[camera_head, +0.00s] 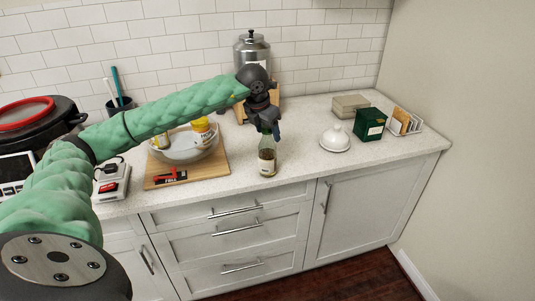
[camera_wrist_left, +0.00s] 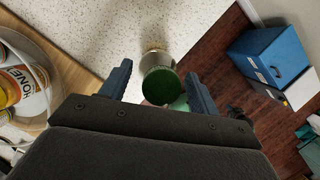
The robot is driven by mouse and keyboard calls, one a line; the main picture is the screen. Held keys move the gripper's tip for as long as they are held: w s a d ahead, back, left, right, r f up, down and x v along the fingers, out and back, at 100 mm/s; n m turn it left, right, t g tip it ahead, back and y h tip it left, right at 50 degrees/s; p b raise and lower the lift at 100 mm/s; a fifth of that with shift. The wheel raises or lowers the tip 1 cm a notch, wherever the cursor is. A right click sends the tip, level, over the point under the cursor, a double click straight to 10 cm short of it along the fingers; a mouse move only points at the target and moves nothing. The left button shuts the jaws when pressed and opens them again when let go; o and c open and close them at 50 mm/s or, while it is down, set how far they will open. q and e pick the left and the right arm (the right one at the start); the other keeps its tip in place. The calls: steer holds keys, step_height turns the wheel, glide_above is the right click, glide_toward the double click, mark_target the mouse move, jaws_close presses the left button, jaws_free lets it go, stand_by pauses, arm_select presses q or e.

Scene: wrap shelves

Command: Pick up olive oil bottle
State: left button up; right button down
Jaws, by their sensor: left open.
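The olive oil bottle (camera_head: 267,158) stands upright near the front edge of the counter in the head view. It has a dark cap, a green neck and a pale label. My left gripper (camera_head: 267,131) is right above it, pointing down. In the left wrist view the bottle (camera_wrist_left: 158,82) is seen from above, with its round green top between the two blue fingers of my left gripper (camera_wrist_left: 158,88). The fingers are apart, with room on both sides of the bottle. The bottle's lower part is mostly hidden in the wrist view. My right gripper is in neither view.
A wooden board (camera_head: 210,172) with a glass bowl (camera_head: 183,152) holding jars lies left of the bottle. A white lidded dish (camera_head: 335,139), a green box (camera_head: 370,124) and a rack (camera_head: 404,124) stand to the right. A metal canister (camera_head: 251,50) stands behind. The counter's front edge is close.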

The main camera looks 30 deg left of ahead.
arm_select(q)
steer(key=shift+f, duration=0.25)
steer(key=shift+c, duration=0.9)
jaws_close()
steer(key=shift+r, duration=0.15)
